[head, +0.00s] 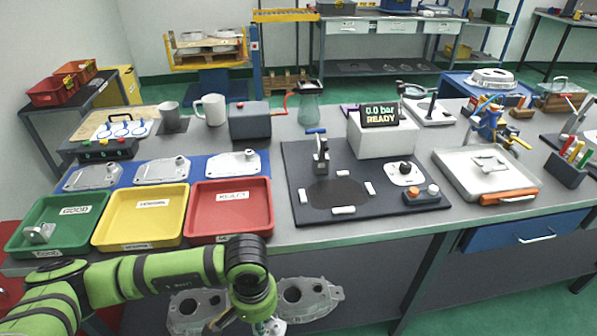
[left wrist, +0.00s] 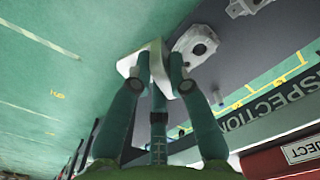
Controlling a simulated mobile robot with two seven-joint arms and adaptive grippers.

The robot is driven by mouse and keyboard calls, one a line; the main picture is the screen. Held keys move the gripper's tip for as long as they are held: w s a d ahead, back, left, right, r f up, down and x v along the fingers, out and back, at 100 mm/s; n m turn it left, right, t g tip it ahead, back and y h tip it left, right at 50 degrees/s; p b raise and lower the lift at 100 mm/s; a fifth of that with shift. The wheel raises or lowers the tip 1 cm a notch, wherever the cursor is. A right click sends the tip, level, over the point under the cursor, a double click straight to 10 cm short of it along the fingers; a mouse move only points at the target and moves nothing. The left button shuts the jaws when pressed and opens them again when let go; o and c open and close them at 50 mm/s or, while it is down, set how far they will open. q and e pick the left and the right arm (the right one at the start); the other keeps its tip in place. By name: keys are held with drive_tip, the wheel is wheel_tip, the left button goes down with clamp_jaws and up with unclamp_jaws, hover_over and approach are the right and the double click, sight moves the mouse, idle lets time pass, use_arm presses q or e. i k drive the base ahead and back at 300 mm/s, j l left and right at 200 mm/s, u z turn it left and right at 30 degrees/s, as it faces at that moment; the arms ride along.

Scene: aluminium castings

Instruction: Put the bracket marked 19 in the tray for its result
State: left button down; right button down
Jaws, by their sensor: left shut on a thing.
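My left gripper (head: 268,322) hangs in front of the table's near edge, low at the bottom of the head view. A green tray (head: 22,248) marked GOOD holds a small grey bracket (head: 40,233). To its right stand a yellow tray (head: 140,243), its label too small to read, and a red tray (head: 230,235) marked REJECT; both look empty. My right gripper is not in view.
Three flat castings (head: 162,171) lie on the blue mat behind the trays. Larger castings (head: 308,300) lie below the table edge, near my left gripper.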

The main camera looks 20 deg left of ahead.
sight(81, 230)
drive_tip(key=k+j, duration=0.2)
drive_tip(key=j, duration=0.25)
drive_tip(key=k+j+z, duration=0.1)
drive_tip(key=j, duration=0.35)
drive_tip(key=k+j+z, duration=0.1)
drive_tip(key=k+j, duration=0.45)
drive_tip(key=j, duration=0.25)
